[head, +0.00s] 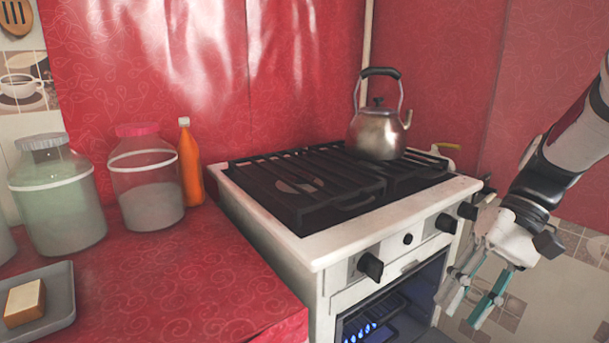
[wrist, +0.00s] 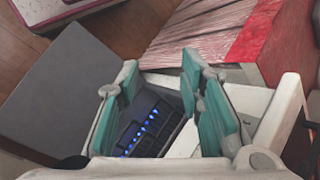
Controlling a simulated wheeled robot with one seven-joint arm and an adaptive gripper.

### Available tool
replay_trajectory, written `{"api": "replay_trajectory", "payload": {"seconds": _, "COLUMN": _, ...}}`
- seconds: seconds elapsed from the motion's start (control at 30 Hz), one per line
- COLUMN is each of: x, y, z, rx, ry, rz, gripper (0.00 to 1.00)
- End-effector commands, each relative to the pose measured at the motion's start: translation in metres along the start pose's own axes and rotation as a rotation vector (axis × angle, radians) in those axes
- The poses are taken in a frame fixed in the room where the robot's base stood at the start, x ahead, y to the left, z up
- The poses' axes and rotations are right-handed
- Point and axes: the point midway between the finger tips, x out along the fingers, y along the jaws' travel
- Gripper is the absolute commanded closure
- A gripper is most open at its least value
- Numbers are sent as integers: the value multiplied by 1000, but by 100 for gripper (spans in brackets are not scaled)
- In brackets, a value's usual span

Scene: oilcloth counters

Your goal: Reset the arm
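My gripper (head: 472,298) hangs at the right in the head view, in front of the stove's right front corner. Its teal-padded fingers point down and to the left. In the wrist view my gripper (wrist: 162,105) shows its fingers spread apart, with nothing between them. The white stove (head: 330,252) stands beside it. The oven opening, with blue lights inside, shows below the knobs in the head view and behind the fingers in the wrist view. A flat grey panel (wrist: 60,90) lies left of the fingers in the wrist view.
A metal kettle (head: 378,133) stands on the back right of the stove. The red counter (head: 200,285) at the left holds glass jars (head: 146,190), an orange bottle (head: 189,165) and a grey tray (head: 62,318) with a bread-like block (head: 24,302). Tiled wall lies behind the arm.

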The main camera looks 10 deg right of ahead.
Motion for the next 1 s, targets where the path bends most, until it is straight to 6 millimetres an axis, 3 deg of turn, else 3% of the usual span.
{"api": "replay_trajectory", "payload": {"seconds": 0.03, "x": 9, "y": -12, "z": 12, "rx": -22, "ry": 3, "rz": 55, "gripper": 66}}
{"api": "replay_trajectory", "payload": {"seconds": 0.2, "x": 33, "y": -37, "z": 50, "rx": -72, "ry": 24, "rz": 214, "gripper": 66}}
{"api": "replay_trajectory", "payload": {"seconds": 0.4, "x": 63, "y": -46, "z": 94, "rx": -142, "ry": 87, "rz": 371, "gripper": 66}}
{"api": "replay_trajectory", "payload": {"seconds": 0.63, "x": 92, "y": -36, "z": 134, "rx": -230, "ry": 184, "rz": 498, "gripper": 66}}
{"api": "replay_trajectory", "payload": {"seconds": 1.0, "x": 122, "y": -11, "z": 160, "rx": -334, "ry": 309, "rz": 577, "gripper": 66}}
